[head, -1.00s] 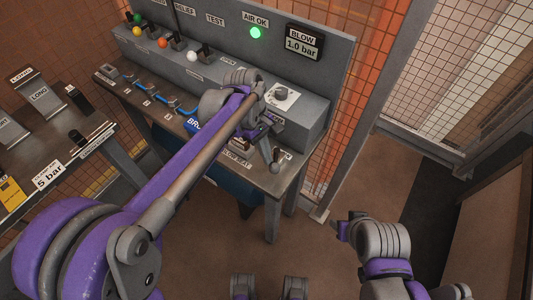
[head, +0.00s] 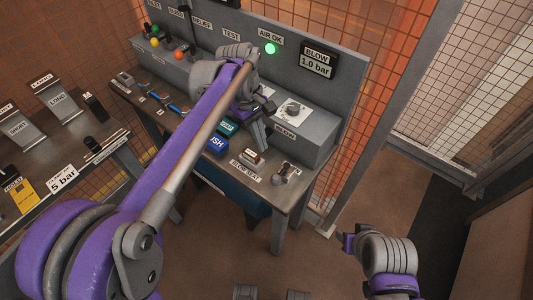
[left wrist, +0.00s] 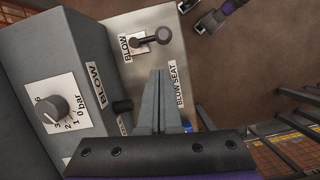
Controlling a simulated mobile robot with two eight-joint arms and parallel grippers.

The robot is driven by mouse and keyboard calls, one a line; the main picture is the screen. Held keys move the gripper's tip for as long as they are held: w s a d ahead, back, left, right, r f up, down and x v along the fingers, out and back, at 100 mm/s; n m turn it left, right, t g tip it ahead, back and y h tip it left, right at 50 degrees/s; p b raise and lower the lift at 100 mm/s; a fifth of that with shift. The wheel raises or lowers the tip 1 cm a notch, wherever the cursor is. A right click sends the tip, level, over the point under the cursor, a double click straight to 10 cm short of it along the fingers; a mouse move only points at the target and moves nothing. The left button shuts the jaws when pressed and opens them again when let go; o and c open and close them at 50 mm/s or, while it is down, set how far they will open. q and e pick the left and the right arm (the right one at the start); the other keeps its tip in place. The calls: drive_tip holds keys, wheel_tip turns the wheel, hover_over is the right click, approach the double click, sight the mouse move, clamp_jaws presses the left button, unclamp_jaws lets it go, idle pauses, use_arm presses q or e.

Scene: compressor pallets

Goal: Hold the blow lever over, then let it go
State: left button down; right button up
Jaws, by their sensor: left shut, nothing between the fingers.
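The blow lever (head: 285,174) stands at the right front corner of the bench top. In the left wrist view the lever (left wrist: 150,40) lies over toward the right on its white BLOW plate, its dark ball knob clear of my fingers. My left gripper (head: 264,142) is above the bench, behind and left of the lever and apart from it. In the left wrist view its two fingers (left wrist: 161,100) are shut together with nothing between them. My right gripper (head: 349,243) hangs over the floor at the lower right; its fingers are too unclear to judge.
The BLOW display (head: 318,64) reads 1.0 bar, and the AIR OK lamp (head: 270,48) glows green. A pressure knob (head: 293,109) sits on the raised console. The blow seat (head: 252,156) and a blue block (head: 216,145) are near my left gripper. A side table (head: 80,155) stands left.

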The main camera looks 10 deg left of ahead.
use_arm(q)
drive_tip(key=v, duration=0.2)
drive_tip(key=shift+w+a+r, duration=0.2)
drive_tip(key=shift+r, duration=0.15)
use_arm(e)
drive_tip(key=shift+w+r, duration=0.1)
drive_tip(key=shift+w, duration=0.05)
use_arm(q)
drive_tip(key=s+a+f+m+t+y+p, duration=0.1)
drive_tip(key=s+a+f+m+t+p, duration=0.1)
drive_tip(key=s+a+m, duration=0.3)
drive_tip(key=s+a+f+m+t+y+p, duration=0.1)
drive_tip(key=s+a+f+m+t+p, duration=0.2)
drive_tip(key=s, duration=1)
drive_tip(key=shift+s+a+f+m+t+y, duration=0.3)
drive_tip(key=shift+a+f+m+t, duration=0.2)
drive_tip(key=shift+a+m+t, duration=0.7)
use_arm(e)
drive_tip(key=r, duration=0.3)
drive_tip(key=w+r, duration=0.1)
drive_tip(key=r, duration=0.1)
drive_tip(key=shift+w+r, duration=0.2)
drive_tip(key=shift+r, duration=0.2)
